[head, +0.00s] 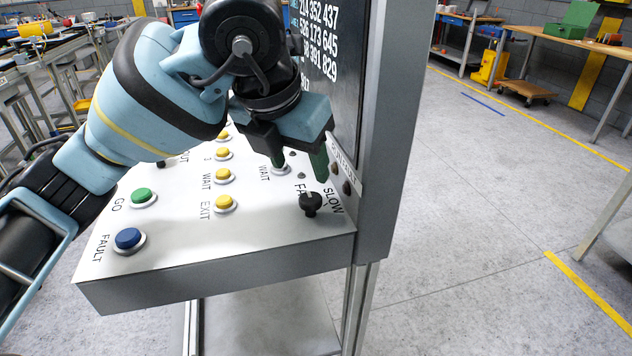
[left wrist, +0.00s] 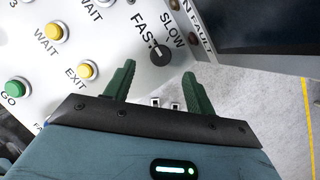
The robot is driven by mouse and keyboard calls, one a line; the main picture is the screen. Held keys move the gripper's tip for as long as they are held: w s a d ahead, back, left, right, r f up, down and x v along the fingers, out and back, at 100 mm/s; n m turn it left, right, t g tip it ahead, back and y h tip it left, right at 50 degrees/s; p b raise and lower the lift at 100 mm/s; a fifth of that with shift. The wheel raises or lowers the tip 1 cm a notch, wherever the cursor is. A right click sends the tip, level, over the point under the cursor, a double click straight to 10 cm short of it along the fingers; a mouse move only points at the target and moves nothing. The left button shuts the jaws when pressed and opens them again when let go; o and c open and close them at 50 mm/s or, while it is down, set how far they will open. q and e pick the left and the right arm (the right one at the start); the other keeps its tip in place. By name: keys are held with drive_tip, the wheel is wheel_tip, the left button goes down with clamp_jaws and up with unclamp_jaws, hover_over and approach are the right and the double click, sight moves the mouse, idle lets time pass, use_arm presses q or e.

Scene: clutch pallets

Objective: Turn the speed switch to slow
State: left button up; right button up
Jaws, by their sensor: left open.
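The speed switch (head: 311,204) is a black rotary knob near the right front corner of the white control panel (head: 285,235). It also shows in the left wrist view (left wrist: 161,55), below the labels FAST and SLOW. Its pale mark appears to point toward FAST, though it is small. My left gripper (head: 298,162) is open, with green fingers above the panel just behind the knob; the right finger partly hides the labels in the head view. In the left wrist view the open fingers (left wrist: 158,70) lie to either side of the knob, and nothing is between them. My right gripper is out of view.
A blue FAULT button (head: 128,239), a green GO button (head: 141,198) and several yellow buttons (head: 223,204) stand on the panel's left and middle. A grey upright post (head: 385,140) and dark screen (head: 336,65) border the panel's right side. Open floor (head: 470,230) lies right.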

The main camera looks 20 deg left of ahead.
sight(310, 198)
use_arm(q)
drive_tip(key=x, duration=0.5)
drive_tip(key=shift+s+d+f, duration=0.1)
drive_tip(key=shift+s+f, duration=0.2)
drive_tip(key=shift+f, duration=0.15)
drive_tip(key=shift+x, duration=0.9)
drive_tip(key=shift+w, duration=0.1)
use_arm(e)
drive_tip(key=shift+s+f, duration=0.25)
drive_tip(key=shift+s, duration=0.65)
use_arm(q)
drive_tip(key=shift+r, duration=0.1)
drive_tip(key=c, duration=0.7)
drive_tip(key=shift+c, duration=1.3)
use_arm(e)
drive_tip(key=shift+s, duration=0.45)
